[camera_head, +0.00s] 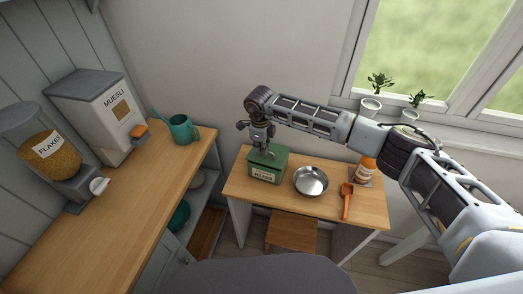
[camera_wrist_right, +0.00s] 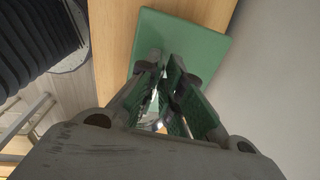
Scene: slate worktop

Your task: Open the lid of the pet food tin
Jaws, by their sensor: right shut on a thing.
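The green pet food tin (camera_head: 265,172) stands at the left end of the small wooden table, with a pale label on its front. Its green lid (camera_wrist_right: 185,35) fills the upper middle of the right wrist view and looks closed. My right gripper (camera_head: 267,152) is above the tin, pointing down at the lid. In the right wrist view its fingers (camera_wrist_right: 170,70) are close together at the lid, shut on a small part there, likely the lid's knob, which the fingers mostly hide. My left gripper is not in view.
On the small table (camera_head: 245,192) are a metal bowl (camera_head: 311,181), an orange scoop (camera_head: 347,200) and an orange jar (camera_head: 366,169). The left counter (camera_head: 75,235) holds a muesli dispenser (camera_head: 100,115), a flakes dispenser (camera_head: 47,155) and a teal watering can (camera_head: 183,130). Potted plants (camera_head: 371,106) stand on the windowsill.

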